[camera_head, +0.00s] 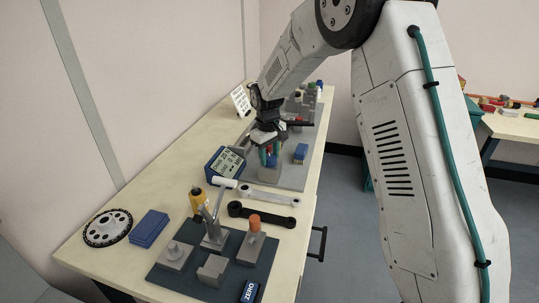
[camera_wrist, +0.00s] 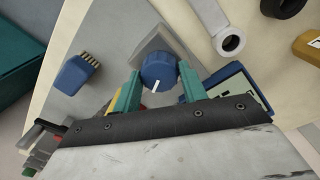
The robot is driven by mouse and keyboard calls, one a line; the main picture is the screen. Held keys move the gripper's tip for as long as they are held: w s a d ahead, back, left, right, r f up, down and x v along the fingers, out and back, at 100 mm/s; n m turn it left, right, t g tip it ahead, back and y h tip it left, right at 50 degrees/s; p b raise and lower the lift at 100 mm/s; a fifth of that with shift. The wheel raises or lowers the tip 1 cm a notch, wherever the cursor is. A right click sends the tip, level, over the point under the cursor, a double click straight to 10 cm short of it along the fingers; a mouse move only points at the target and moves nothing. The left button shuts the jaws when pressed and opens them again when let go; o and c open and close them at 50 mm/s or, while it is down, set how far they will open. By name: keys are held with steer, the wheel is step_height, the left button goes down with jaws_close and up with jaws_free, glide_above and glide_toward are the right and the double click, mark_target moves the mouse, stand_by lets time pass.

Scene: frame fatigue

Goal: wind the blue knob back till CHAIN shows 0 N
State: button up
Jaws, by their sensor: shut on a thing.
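The blue knob (camera_wrist: 158,70) sits on a grey block (camera_wrist: 153,42) in the wrist view. Its white mark points down toward my gripper. My gripper (camera_wrist: 161,82) has its green fingers on either side of the knob, shut on it. In the head view my gripper (camera_head: 269,155) reaches down over the grey block (camera_head: 270,174), and the fingers mostly hide the knob. The blue-cased display (camera_head: 227,163) stands just left of it with several lines of text, too small to read. Its edge also shows in the wrist view (camera_wrist: 238,84), partly behind my gripper.
A blue block (camera_head: 301,152) stands right of the knob on the grey plate. Nearer are a light link arm (camera_head: 268,196), a black one (camera_head: 262,214) and a dark fixture plate (camera_head: 211,280) with a ZERO button (camera_head: 249,291). A chainring (camera_head: 107,228) lies at the left.

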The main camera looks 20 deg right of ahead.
mark_target(268, 157)
steer(key=o, duration=1)
steer(key=r, duration=0.8)
steer(key=shift+s+a, duration=0.1)
steer(key=shift+a, duration=0.15)
steer(key=shift+f, duration=0.1)
